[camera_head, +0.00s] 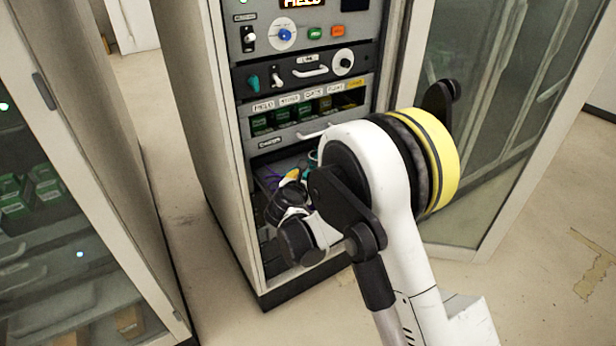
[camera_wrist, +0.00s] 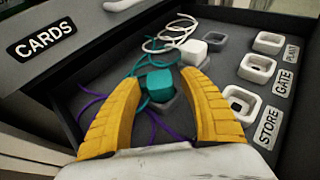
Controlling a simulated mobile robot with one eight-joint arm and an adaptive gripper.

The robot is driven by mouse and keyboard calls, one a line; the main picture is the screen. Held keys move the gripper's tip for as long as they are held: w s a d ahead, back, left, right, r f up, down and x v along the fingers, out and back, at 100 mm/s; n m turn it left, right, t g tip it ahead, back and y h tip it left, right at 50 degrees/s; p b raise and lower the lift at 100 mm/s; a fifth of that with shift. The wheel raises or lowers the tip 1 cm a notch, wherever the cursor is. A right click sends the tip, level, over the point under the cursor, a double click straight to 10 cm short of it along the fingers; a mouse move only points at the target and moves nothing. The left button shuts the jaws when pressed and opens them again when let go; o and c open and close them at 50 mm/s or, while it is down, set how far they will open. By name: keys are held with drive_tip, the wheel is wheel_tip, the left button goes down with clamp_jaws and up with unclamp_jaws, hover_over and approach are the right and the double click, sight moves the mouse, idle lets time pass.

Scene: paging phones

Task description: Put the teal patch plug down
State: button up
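The teal patch plug (camera_wrist: 158,83) sits in the drawer in the wrist view, over a small dark grey base, with a teal cord looped behind it. Its lower end is partly hidden, so I cannot tell how it seats. My gripper (camera_wrist: 161,82) has its yellow fingers apart on either side of the plug, with narrow gaps visible. In the head view my gripper (camera_head: 289,177) reaches into the open drawer of the rack, and my arm hides much of it.
Square sockets labelled STORE (camera_wrist: 240,101), GATE (camera_wrist: 257,68) and PLANT (camera_wrist: 268,42) line the right side. A white plug (camera_wrist: 193,52) with a white cord stands behind the teal one. Purple cords (camera_wrist: 92,102) lie nearby. The CARDS front (camera_wrist: 75,40) overhangs the left.

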drive_tip(key=shift+r, duration=0.1)
drive_tip(key=shift+r, duration=0.3)
drive_tip(key=p+v, duration=0.4)
drive_tip(key=v, duration=0.8)
drive_tip(key=shift+p, duration=0.3)
drive_tip(key=s+d+r+m+g, duration=0.2)
drive_tip(key=s+d+r+m, duration=0.3)
drive_tip(key=d+m, duration=0.4)
drive_tip(key=s+d+r+m+g, duration=0.35)
drive_tip(key=d+r+m, duration=0.25)
drive_tip(key=d+m, duration=0.25)
drive_tip(key=s+d+m+y, duration=0.1)
drive_tip(key=s+d+m, duration=0.2)
drive_tip(key=s+m, duration=0.5)
drive_tip(key=s+d+r+m+y, duration=0.1)
drive_tip(key=s+d+m, duration=0.2)
drive_tip(key=s+m, duration=0.5)
drive_tip(key=s, duration=0.2)
drive_tip(key=shift+s+d+g+y, duration=0.3)
drive_tip(key=shift+s+g, duration=0.05)
drive_tip(key=shift+s, duration=0.05)
